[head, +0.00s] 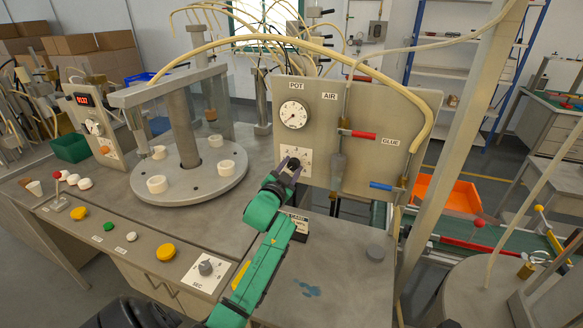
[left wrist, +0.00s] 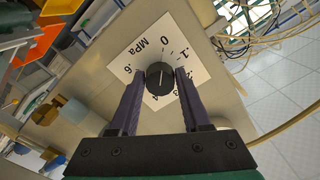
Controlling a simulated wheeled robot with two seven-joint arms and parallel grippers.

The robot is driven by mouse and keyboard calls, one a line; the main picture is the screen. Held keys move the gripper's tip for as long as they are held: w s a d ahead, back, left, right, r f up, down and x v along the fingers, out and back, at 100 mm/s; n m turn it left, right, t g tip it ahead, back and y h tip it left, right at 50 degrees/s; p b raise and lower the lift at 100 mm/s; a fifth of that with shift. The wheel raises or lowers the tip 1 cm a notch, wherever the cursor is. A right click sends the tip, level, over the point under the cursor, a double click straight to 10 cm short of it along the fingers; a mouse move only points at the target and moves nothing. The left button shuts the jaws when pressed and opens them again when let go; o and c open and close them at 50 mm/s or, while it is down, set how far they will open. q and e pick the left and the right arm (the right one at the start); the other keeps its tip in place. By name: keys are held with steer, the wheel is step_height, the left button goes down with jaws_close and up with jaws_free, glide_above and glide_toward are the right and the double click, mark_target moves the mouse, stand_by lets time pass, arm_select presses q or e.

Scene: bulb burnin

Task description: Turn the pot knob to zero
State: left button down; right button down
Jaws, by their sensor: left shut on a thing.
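The pot knob is a small black knob (head: 294,162) on a white scale plate (head: 306,154), low on the upright panel under the POT gauge (head: 294,114). In the left wrist view the knob (left wrist: 160,78) sits in the middle of the plate (left wrist: 193,73), marked MPa, with 0 and .6 readable. A pale line on the knob runs roughly up the picture, toward the 0 side. My left gripper (head: 290,167) is at the knob, its dark fingers (left wrist: 158,80) on either side, shut on it. The gauge needle is too small to read. My right gripper is not in view.
A round turntable (head: 217,183) with white cups stands left of my left arm. A red-handled valve (head: 358,134) and a blue-handled valve (head: 382,186) stick out right of the knob. A knob marked SEC (head: 205,267) and coloured buttons line the front edge. Hoses arch above the panel.

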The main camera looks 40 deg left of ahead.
arm_select(q)
steer(key=shift+f, duration=0.2)
steer(key=shift+c, duration=1.9)
jaws_free()
steer(key=shift+r, duration=0.1)
steer(key=b+v, duration=0.3)
steer(key=v, duration=1.1)
steer(key=shift+s, duration=0.3)
steer(key=shift+d, duration=0.15)
